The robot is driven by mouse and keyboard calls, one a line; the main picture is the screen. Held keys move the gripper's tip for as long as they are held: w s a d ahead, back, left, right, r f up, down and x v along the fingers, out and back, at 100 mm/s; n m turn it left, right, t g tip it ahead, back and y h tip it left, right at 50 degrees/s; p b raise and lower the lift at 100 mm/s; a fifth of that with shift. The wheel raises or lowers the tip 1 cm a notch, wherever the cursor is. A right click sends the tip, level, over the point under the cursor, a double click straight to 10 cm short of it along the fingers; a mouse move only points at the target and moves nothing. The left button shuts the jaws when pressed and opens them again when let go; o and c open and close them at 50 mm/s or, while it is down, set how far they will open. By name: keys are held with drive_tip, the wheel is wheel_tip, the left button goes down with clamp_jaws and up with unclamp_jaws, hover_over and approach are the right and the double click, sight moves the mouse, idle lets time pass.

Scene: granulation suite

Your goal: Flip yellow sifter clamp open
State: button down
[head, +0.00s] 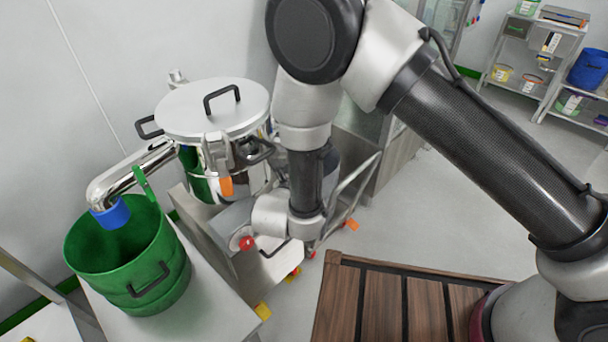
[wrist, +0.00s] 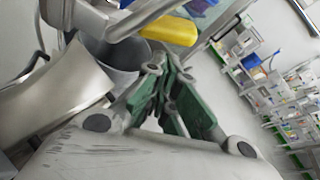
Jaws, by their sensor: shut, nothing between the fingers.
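The sifter (head: 213,110) is a shiny steel drum with a domed lid and black handles, at the left centre of the head view. A clamp fitting with an orange tab (head: 226,186) hangs on its near side. In the wrist view a yellow piece (wrist: 170,31) lies just beyond my fingertips; I cannot tell for sure that it is the yellow clamp's lever. My gripper (wrist: 161,68) has green fingers drawn together with nothing between them. A gap to the yellow piece appears to remain. In the head view my arm hides the fingers and the sifter's right side.
A green bin (head: 130,260) stands at the left under the steel outlet pipe (head: 125,180) with its blue end. Shelves (head: 550,60) with tubs stand far right. Open floor lies between.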

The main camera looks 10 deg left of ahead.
drive_tip(key=shift+r, duration=0.35)
drive_tip(key=shift+r, duration=0.1)
idle(0.4)
